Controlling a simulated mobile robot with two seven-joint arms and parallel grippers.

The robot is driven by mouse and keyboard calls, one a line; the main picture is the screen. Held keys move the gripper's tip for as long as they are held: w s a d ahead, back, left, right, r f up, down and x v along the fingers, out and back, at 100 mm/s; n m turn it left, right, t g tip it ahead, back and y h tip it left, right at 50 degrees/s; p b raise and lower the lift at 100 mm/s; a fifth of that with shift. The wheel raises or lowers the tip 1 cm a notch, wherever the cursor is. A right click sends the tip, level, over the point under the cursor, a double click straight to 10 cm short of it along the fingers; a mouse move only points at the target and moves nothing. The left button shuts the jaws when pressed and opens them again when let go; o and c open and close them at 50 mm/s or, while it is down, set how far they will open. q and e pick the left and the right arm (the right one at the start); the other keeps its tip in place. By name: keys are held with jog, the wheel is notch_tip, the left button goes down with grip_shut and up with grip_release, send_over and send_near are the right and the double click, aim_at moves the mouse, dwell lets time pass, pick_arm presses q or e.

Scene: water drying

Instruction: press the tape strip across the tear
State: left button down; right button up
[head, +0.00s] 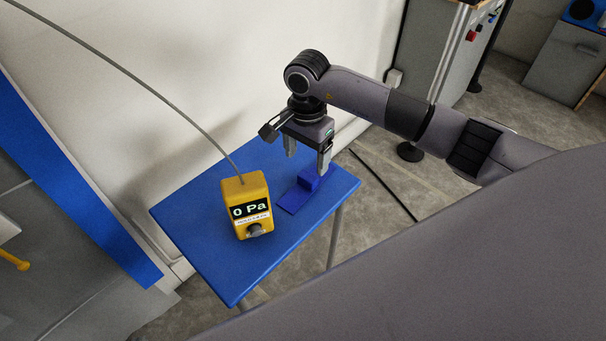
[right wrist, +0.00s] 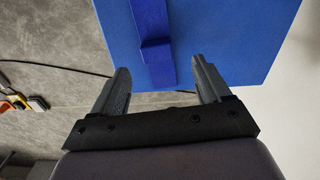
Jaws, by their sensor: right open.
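A dark blue strip (head: 292,201) with a raised block (head: 308,183) at one end lies flat on the blue table; it looks like the tape strip. My right gripper (head: 307,165) is open, with its fingers pointing down over the block end. In the right wrist view, the strip (right wrist: 150,18) and block (right wrist: 156,62) lie between the two spread fingers (right wrist: 160,65), with a gap on each side. I see nothing held. I cannot make out a tear in either view. My left gripper is not in view.
A yellow gauge (head: 248,194) reading "0 Pa" stands on the blue table (head: 200,233), left of the strip, with a grey hose (head: 160,96) rising from it. A pale wall (head: 215,60) stands behind. Grey cabinets (head: 440,50) stand at the back right.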

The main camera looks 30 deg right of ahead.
aim_at(308, 176)
jog(key=f, duration=0.6)
jog(key=shift+s, duration=0.25)
jog(key=shift+d, duration=0.1)
jog(key=c, duration=1.1)
